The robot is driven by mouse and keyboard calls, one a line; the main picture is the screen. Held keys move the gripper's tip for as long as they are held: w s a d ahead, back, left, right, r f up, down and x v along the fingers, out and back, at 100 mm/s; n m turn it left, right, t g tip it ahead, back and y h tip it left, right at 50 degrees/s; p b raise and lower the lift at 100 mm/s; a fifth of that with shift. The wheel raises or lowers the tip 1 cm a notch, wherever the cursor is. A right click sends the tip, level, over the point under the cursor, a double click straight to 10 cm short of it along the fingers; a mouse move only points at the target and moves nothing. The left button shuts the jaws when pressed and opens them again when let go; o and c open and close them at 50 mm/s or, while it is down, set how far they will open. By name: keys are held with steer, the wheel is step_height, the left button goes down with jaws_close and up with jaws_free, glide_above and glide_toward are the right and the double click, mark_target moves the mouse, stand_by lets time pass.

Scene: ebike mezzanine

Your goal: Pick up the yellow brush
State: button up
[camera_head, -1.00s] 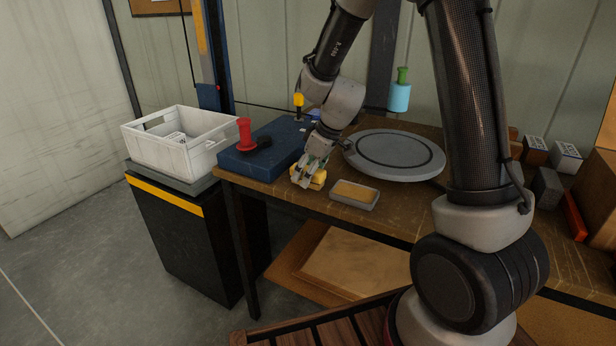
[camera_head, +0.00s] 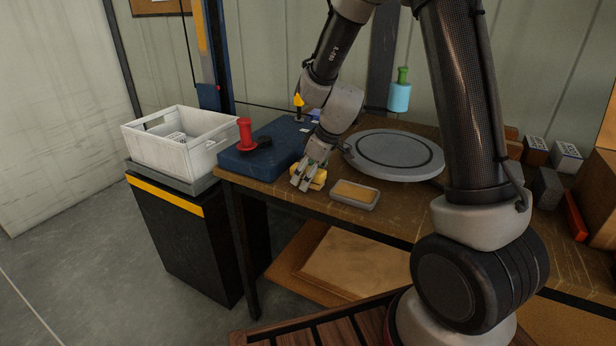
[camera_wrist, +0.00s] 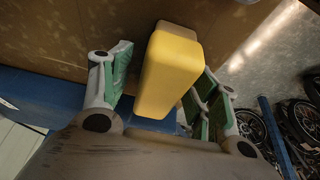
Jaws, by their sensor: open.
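The yellow brush shows as a rounded yellow block (camera_head: 319,178) on the wooden table, beside the blue block. In the wrist view the brush (camera_wrist: 170,70) lies between the two green-padded fingers, with a gap at the left finger and little or no visible gap at the right one. My gripper (camera_head: 304,184) is open, pointing down at the brush, with its fingers low near the table's front edge. The fingers hide part of the brush in the head view. No bristles are visible.
A small grey tray (camera_head: 370,201) with a tan filling sits just right of the brush. A round grey turntable (camera_head: 394,168) lies behind it. The blue block (camera_head: 238,166) at left carries a red-handled item (camera_head: 245,134). A white crate (camera_head: 187,160) stands farther left.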

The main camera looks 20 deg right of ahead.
mark_target(308, 168)
steer(key=shift+c, duration=0.2)
steer(key=c, duration=1.2)
step_height(308, 168, up, 10)
steer(key=shift+r, duration=0.25)
steer(key=o, duration=0.5)
steer(key=shift+c, duration=1.3)
